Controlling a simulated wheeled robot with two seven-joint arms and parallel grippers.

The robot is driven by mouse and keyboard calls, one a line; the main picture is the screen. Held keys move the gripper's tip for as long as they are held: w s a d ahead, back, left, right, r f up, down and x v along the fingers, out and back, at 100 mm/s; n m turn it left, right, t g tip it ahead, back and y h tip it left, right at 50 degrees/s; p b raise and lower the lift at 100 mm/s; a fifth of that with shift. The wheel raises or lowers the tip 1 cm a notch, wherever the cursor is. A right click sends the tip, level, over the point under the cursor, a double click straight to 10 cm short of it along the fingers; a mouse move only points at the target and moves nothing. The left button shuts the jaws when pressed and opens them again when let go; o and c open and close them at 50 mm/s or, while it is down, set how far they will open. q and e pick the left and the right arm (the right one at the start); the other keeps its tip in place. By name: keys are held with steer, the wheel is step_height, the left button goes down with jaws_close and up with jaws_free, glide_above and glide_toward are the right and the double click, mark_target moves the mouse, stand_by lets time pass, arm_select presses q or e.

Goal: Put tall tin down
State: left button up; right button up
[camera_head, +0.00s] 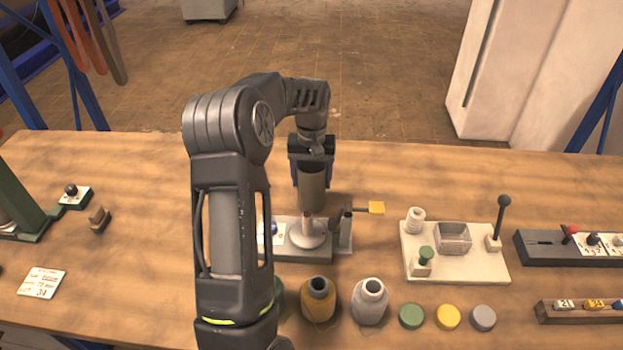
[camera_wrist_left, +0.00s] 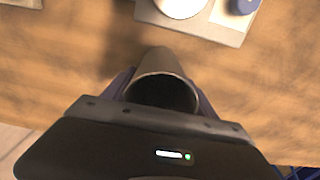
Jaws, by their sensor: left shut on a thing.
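The tall tin (camera_head: 312,192) is a dull grey-brown cylinder, upright in the head view. My left gripper (camera_head: 311,165) is shut on its upper part. In the left wrist view the tin (camera_wrist_left: 160,62) shows its dark open mouth between the fingers (camera_wrist_left: 162,95). In the head view its lower end shows just behind and above the white round plate (camera_head: 307,234) on a grey base. I cannot tell whether its bottom touches the wooden table. My right gripper is in neither view.
The grey base (camera_head: 318,254) carries a post with a yellow tab (camera_head: 376,208). A cream fixture board (camera_head: 455,268) lies right. The table (camera_head: 400,170) behind is clear.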

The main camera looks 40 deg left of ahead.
arm_select(q)
steer(key=shift+f, duration=0.15)
steer(key=o, duration=1.5)
step_height(320, 180, up, 12)
steer(key=p, duration=0.3)
steer(key=shift+p, duration=0.3)
steer(key=shift+o, duration=0.3)
